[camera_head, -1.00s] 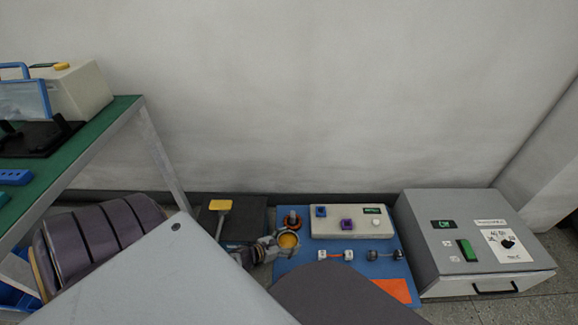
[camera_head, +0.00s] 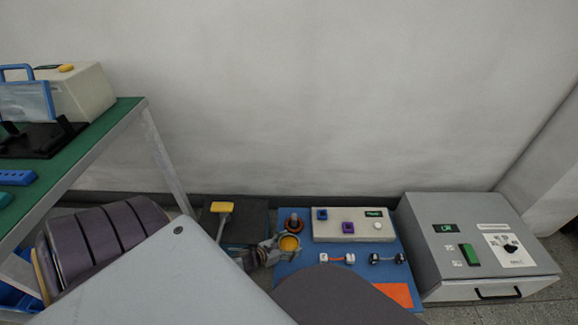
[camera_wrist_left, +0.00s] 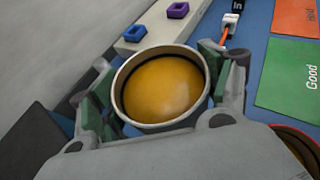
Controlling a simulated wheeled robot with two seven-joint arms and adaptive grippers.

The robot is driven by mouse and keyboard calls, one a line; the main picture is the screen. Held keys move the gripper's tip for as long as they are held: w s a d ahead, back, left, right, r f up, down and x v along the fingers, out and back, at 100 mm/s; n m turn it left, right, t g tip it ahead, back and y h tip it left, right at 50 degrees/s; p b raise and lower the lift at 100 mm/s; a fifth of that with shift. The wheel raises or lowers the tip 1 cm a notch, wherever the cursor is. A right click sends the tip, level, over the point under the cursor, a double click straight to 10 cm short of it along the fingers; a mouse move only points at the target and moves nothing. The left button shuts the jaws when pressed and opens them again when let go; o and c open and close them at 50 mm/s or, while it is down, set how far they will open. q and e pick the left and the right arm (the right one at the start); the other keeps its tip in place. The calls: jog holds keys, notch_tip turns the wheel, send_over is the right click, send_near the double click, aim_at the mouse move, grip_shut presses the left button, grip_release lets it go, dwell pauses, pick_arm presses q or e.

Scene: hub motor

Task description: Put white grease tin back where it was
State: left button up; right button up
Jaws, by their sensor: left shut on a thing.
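The white grease tin (camera_wrist_left: 162,86) is a round, pale-rimmed tin filled with orange-yellow grease. It sits between the jaws of my left gripper (camera_wrist_left: 160,95), which is shut on it. In the head view my left gripper (camera_head: 272,247) holds the tin (camera_head: 289,243) over the left edge of the blue mat (camera_head: 287,268). The tin's mouth faces up. Its underside is hidden, so I cannot tell whether it touches the mat. My right gripper is not in view.
A copper-coloured ringed part (camera_head: 293,223) stands close behind the tin. A dark pad with a yellow-headed tool (camera_head: 222,208) is left. A grey machine (camera_head: 480,240) stands right.

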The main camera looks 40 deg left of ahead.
pick_arm(q)
jog(key=shift+f+b, duration=0.35)
jog(key=shift+f, duration=0.3)
jog(key=shift+f+b, duration=1.25)
jog(key=shift+f, duration=1.15)
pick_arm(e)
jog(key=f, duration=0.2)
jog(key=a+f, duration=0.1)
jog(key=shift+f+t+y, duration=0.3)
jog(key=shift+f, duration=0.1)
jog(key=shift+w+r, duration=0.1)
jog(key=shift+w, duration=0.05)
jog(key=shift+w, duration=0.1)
